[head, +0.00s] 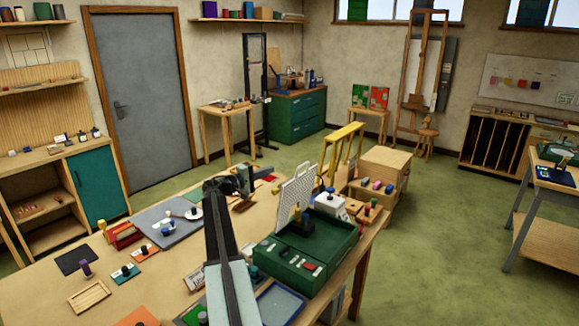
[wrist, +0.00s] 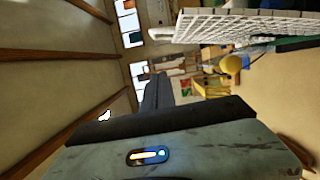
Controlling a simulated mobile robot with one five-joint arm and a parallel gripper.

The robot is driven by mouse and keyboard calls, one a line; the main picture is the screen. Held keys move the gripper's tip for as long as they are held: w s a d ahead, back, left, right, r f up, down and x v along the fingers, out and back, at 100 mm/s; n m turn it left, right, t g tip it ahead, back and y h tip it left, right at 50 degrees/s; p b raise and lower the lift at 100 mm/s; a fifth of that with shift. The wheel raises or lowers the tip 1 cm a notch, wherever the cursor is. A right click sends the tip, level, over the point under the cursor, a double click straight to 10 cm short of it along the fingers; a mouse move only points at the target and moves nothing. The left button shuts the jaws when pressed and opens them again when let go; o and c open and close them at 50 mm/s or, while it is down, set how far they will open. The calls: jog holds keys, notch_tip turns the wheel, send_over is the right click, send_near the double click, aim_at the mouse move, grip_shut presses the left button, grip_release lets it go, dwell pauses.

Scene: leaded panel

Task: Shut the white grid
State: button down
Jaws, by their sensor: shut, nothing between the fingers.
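The white grid (head: 297,192) stands raised, tilted a little from upright, at the left side of the green box (head: 318,262). The box's top is uncovered, and a dark post with a yellow knob (head: 297,213) shows in front of the grid. In the wrist view the white grid (wrist: 245,27) runs across the upper right, seen at a slant. My gripper (head: 246,177) is to the left of the grid and apart from it. Its fingers (wrist: 157,90) are shut and empty in the wrist view. The grid's hinge edge is partly hidden behind the box contents.
The workbench (head: 190,262) holds a grey board (head: 168,222), small knobbed blocks and a wooden tray (head: 90,296) on the left. A yellow stand (head: 342,146) and a white knobbed block (head: 330,203) stand close behind the box. Open floor (head: 440,240) lies to the right.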

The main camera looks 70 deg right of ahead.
jog(key=s+d, duration=0.7)
jog(key=s, duration=0.1)
jog(key=shift+s+d, duration=0.2)
jog(key=shift+d, duration=0.05)
